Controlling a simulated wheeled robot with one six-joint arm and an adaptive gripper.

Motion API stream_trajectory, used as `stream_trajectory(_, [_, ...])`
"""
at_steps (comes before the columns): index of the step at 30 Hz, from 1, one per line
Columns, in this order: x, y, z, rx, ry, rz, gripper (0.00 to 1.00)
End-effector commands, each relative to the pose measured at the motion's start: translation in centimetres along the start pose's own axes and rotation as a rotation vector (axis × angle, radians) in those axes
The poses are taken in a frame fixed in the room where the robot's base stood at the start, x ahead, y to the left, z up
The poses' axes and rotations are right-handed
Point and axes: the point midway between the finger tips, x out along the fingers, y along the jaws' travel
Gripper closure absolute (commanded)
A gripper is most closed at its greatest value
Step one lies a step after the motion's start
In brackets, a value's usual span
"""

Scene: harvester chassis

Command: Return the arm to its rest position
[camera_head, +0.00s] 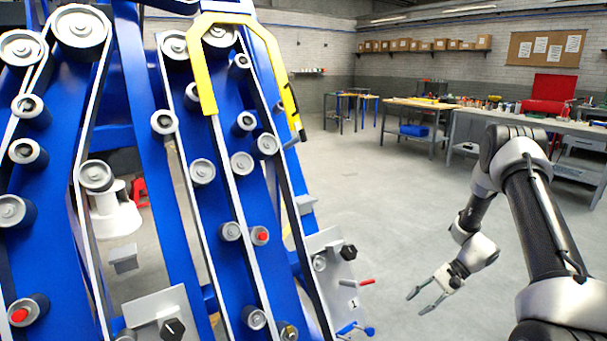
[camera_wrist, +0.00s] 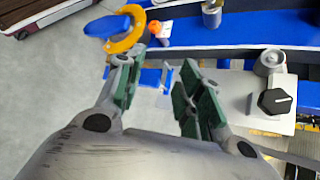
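My gripper (camera_head: 419,303) hangs at the end of my arm, low on the right of the head view. It is in the air to the right of the blue harvester chassis (camera_head: 150,120) and apart from it. In the wrist view my gripper's two green-padded fingers (camera_wrist: 158,95) are spread, with nothing held between them. My arm is bent, with its elbow up and forearm pointing down and left. In the wrist view a grey plate (camera_wrist: 240,92) with a black knob (camera_wrist: 275,101) lies beyond the fingers, to the right.
The chassis carries belts, rollers and a yellow guard (camera_head: 203,75). A red lever (camera_head: 361,282) and a blue handle (camera_head: 354,328) stick out toward my gripper. A grey workbench (camera_head: 530,120) stands behind my arm. The floor between chassis and benches is clear.

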Motion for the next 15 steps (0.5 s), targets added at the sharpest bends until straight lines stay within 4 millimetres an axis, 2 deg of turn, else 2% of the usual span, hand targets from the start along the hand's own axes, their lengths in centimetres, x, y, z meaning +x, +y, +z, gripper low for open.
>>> stream_trajectory(1, [-1.7,-0.2,1.7,-0.022,0.009,0.04,0.63])
stream_trajectory(5, [-6.0,-0.2,6.7,-0.09,0.035,0.161,0.63])
stream_trajectory(9, [-11.1,-0.1,12.8,-0.188,0.091,0.293,0.63])
stream_trajectory(15, [-17.1,0.5,21.2,-0.338,0.197,0.449,0.63])
